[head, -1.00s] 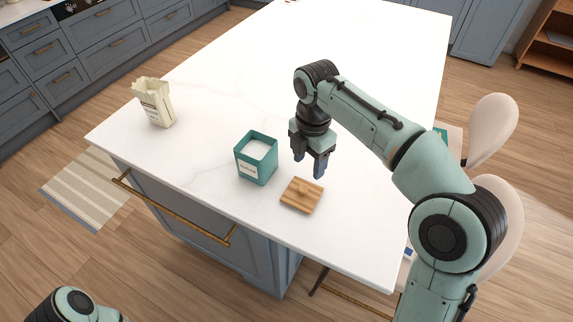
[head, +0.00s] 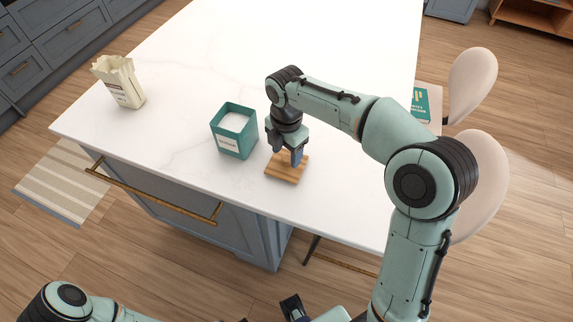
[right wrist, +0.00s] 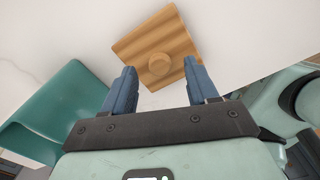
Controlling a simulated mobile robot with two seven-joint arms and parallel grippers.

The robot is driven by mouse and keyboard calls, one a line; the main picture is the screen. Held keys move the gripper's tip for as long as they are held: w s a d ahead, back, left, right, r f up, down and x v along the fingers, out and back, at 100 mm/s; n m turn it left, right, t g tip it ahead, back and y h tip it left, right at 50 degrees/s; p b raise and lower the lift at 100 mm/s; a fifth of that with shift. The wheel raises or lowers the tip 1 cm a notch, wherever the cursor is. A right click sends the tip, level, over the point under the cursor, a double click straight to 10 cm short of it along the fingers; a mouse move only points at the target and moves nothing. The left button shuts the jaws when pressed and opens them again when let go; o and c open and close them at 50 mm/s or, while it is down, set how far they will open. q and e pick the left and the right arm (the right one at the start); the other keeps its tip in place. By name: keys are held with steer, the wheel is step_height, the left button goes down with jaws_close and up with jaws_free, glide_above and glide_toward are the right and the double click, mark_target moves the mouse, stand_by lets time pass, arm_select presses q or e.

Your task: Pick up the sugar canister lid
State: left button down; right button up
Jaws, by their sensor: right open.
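The sugar canister lid (head: 284,174), a square wooden board with a round knob, lies on the white counter right of the canister. In the right wrist view the lid (right wrist: 178,42) and its knob (right wrist: 159,64) show between and just beyond the fingertips. The teal sugar canister (head: 234,138) stands open with white sugar inside. My right gripper (head: 287,153) is open, pointing down over the lid, its fingers hiding the knob in the head view. I cannot tell whether they touch the lid.
A cream paper bag (head: 119,82) stands at the counter's left. The island counter (head: 330,40) is clear behind. In the right wrist view the canister (right wrist: 45,112) is close on the left. Chairs (head: 473,85) stand right of the counter, one with a green book (head: 421,104).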

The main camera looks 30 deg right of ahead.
step_height(320, 180, down, 2)
steer(key=shift+f, duration=0.25)
jaws_close()
arm_select(q)
steer(key=shift+f, duration=0.2)
arm_select(e)
steer(key=shift+r, duration=0.1)
